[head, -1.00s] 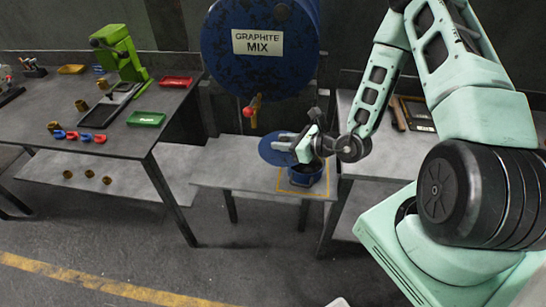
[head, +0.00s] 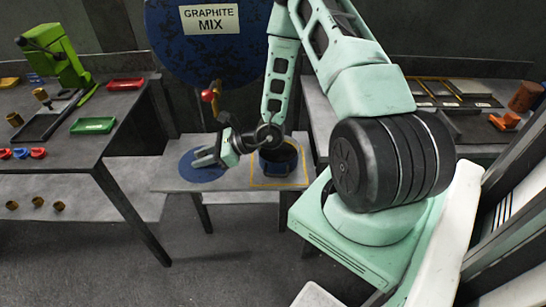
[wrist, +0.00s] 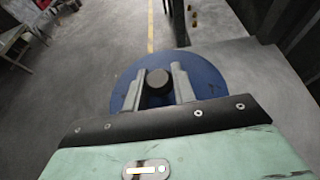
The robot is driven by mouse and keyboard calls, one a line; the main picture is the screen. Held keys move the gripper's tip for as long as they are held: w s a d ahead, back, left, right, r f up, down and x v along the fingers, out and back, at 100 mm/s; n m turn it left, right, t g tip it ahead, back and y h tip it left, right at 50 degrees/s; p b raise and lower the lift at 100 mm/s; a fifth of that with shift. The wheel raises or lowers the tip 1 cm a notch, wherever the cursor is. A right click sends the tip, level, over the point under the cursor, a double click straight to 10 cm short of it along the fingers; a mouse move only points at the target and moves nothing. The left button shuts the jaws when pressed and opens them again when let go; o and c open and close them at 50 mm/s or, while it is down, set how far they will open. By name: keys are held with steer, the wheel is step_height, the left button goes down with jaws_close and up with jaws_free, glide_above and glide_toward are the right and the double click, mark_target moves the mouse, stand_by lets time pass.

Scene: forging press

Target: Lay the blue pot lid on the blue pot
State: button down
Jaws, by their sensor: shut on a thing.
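The blue pot lid (head: 190,172) is a flat round disc with a dark knob (wrist: 157,78). My gripper (head: 205,160) is shut on the knob, one finger on each side of it in the wrist view. The lid shows flat beneath the fingers there. In the head view it is over the left part of the low bench; I cannot tell whether it touches the bench. The blue pot (head: 277,167) stands upright on the bench to the right of the lid, apart from it. My wrist hides part of the pot's left side and rim.
A yellow outline (head: 279,186) on the low bench (head: 232,183) surrounds the pot. The blue graphite drum (head: 207,55) and its tap (head: 209,93) are above and behind the lid. A worktable with a green press (head: 58,60) and trays stands at left.

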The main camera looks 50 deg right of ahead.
steer(key=d+f+b, duration=0.3)
steer(key=d+b, duration=0.6)
steer(key=d, duration=0.2)
steer(key=w+d+r+b+v, duration=0.1)
steer(key=v, duration=0.7)
steer(key=w+d+b+v, duration=0.1)
steer(key=b+v, duration=0.1)
steer(key=v, duration=0.6)
steer(key=shift+m, duration=0.3)
step_height(320, 180, down, 9)
steer(key=shift+a, duration=0.1)
steer(key=shift+f, duration=0.15)
steer(key=c, duration=1.1)
jaws_free()
steer(key=shift+h, duration=0.3)
steer(key=shift+c, duration=0.2)
